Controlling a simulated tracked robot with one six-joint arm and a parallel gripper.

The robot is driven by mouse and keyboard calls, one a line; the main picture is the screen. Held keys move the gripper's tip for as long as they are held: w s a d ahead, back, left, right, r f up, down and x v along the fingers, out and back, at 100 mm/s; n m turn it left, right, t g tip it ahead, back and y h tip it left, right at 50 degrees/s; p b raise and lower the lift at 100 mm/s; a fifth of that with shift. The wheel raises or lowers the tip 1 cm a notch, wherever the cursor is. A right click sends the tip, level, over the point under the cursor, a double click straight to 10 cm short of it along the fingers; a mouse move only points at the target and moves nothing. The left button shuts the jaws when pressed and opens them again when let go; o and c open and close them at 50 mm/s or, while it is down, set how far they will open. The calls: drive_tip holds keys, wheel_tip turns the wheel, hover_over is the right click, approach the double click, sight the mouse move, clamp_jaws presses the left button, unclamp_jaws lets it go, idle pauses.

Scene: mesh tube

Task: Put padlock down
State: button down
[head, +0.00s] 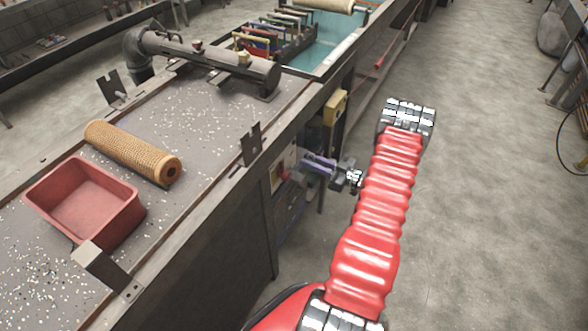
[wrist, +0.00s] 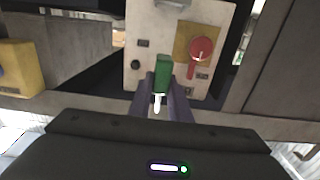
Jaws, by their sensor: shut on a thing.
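The padlock (wrist: 162,74) shows in the wrist view as a green block with a pale, bright piece at its lower end. My gripper (wrist: 165,100) is shut on it, with a purple finger on each side. Behind the padlock is a pale control panel (wrist: 142,20) with a red rotary switch (wrist: 201,50) on a yellow plate. The padlock overlaps the panel in view; I cannot tell whether they touch. In the head view my gripper (head: 318,163) is beside the bench, close to the panel's red switch (head: 284,175). I cannot make out the padlock there.
A red bin (head: 122,216) and a tan mesh roll (head: 125,148) are on the bench (head: 205,125). A grey pipe assembly (head: 215,65) and a rack of coloured items (head: 275,40) stand farther back. A yellow box (head: 335,107) is on the bench side. The floor at right is open.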

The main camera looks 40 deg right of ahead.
sight(287, 164)
drive_tip(key=x, duration=0.6)
drive_tip(key=shift+w+f, duration=0.1)
drive_tip(key=shift+w, duration=0.05)
drive_tip(key=shift+s+f, duration=0.2)
drive_tip(key=shift+f, duration=1.25)
drive_tip(key=shift+f, duration=1.5)
drive_tip(key=shift+w+f, duration=0.2)
drive_tip(key=shift+f, duration=0.25)
drive_tip(key=c, duration=1.6)
unclamp_jaws()
drive_tip(key=shift+f, duration=0.1)
drive_tip(key=shift+c, duration=0.2)
drive_tip(key=shift+s, duration=0.1)
